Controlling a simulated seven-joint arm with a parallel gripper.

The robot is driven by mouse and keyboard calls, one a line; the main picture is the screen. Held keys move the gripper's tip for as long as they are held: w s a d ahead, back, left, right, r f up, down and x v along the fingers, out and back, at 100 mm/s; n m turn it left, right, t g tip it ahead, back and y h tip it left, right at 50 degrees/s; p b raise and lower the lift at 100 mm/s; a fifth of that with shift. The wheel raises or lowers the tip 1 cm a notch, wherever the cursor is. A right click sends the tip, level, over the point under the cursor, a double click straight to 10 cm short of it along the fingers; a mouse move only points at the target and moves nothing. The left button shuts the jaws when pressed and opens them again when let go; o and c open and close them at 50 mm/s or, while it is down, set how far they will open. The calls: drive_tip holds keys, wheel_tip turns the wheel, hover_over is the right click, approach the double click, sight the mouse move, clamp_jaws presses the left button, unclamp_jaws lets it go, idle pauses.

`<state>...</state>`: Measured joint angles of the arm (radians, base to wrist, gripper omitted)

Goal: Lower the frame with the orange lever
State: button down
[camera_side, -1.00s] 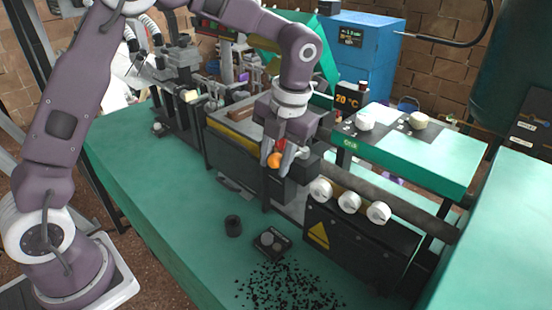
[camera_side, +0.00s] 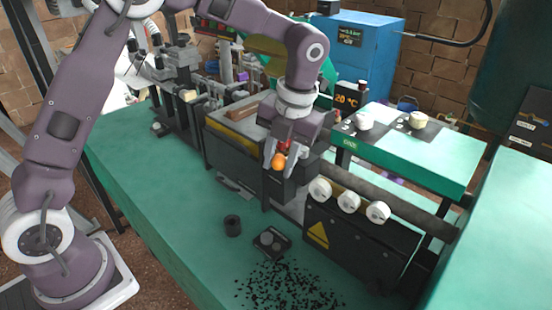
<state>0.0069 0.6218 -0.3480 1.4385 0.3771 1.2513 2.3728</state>
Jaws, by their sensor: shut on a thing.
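The orange lever's round knob (camera_side: 278,161) shows at the front of the dark machine block, near the middle of the side view. My gripper (camera_side: 281,159) points down and is shut on the lever around this knob. The lever's shaft is mostly hidden by the fingers. Behind my arm is a green, tilted piece (camera_side: 328,74), which looks like the frame. A yellowish round face (camera_side: 272,48) shows beside it. My arm hides much of both, and I cannot tell how they join.
White knobs (camera_side: 349,201) line the front black box to the right of my gripper. A green-topped unit (camera_side: 410,146) stands behind them. A black cylinder (camera_side: 232,225), a small dark block (camera_side: 271,242) and scattered black bits (camera_side: 290,287) lie on the green table (camera_side: 190,225).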

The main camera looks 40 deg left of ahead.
drive_tip(key=w+d+n, duration=0.2)
drive_tip(key=n, duration=0.2)
drive_tip(key=w+d+n+g+h, duration=0.1)
drive_tip(key=w+d+n, duration=0.1)
drive_tip(key=n, duration=0.3)
drive_tip(key=w+d+n, duration=0.3)
drive_tip(key=d+n, duration=0.1)
drive_tip(key=shift+n+g+h, duration=0.3)
drive_tip(key=shift+h, duration=0.1)
drive_tip(key=shift+w+d+n+h, duration=0.15)
drive_tip(key=shift+w+n+h, duration=0.15)
drive_tip(key=shift+w+n, duration=0.95)
drive_tip(key=shift+n, duration=0.35)
drive_tip(key=c, duration=1.1)
unclamp_jaws()
drive_tip(key=shift+o, duration=0.2)
drive_tip(key=shift+s, duration=0.15)
